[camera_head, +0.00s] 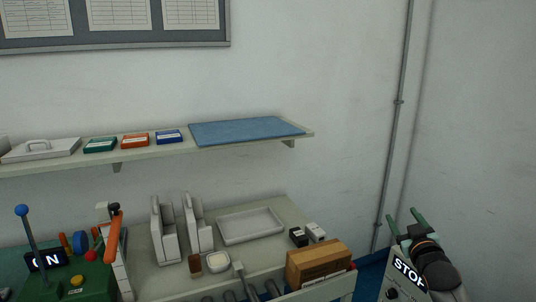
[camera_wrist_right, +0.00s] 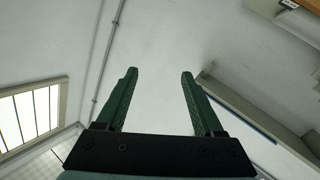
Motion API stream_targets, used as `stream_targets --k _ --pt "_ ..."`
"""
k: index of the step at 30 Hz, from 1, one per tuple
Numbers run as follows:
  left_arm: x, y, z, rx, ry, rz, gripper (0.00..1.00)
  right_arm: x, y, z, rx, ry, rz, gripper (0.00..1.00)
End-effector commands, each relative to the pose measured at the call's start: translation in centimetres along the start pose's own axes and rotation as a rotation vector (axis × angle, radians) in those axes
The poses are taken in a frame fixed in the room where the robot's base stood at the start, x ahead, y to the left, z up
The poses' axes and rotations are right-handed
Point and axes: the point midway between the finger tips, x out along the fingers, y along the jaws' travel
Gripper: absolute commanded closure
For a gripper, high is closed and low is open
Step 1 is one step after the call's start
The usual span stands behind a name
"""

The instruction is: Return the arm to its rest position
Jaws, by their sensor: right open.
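My right gripper (camera_head: 404,224) is at the lower right of the head view, raised in front of the wall to the right of the bench. Its two green fingers stand apart with nothing between them. In the right wrist view the same gripper (camera_wrist_right: 158,95) is open and empty, with pale wall beyond the fingers. A panel with the word STOP (camera_head: 394,280) shows beside the right arm. My left gripper is not in view.
The bench (camera_head: 150,285) holds a white tray (camera_head: 250,225), upright grey holders (camera_head: 165,230), a brown box (camera_head: 318,262) and a green ON unit (camera_head: 85,280). A wall shelf (camera_head: 150,154) carries a blue mat (camera_head: 245,130). A vertical pipe (camera_head: 398,100) runs near the corner.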

Motion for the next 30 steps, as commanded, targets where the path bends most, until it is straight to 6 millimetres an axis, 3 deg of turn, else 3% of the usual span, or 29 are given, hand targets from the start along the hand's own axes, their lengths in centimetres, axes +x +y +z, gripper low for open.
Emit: stream_targets --k 1,5,11,17,21,27,30 --pt "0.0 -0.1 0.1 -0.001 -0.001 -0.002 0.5 0.0 -0.3 1.2 0.072 -0.06 -0.014 0.31" --pt "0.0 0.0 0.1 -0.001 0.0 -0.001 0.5 -2.8 -4.4 5.9 0.067 -0.115 -0.073 0.31" --pt "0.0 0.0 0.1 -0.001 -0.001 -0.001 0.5 -8.5 -10.4 12.7 0.08 -0.212 -0.167 0.31" --pt "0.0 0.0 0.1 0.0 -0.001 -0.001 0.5 -18.1 -17.1 19.9 0.122 -0.347 -0.278 0.31" --pt "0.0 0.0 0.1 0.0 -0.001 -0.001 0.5 -26.1 -20.9 23.6 0.167 -0.449 -0.348 0.31" --pt "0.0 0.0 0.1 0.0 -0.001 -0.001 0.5 -36.5 -24.3 26.3 0.235 -0.581 -0.414 0.31" --pt "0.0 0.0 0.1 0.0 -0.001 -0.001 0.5 -39.8 -25.1 26.7 0.26 -0.625 -0.431 0.31"
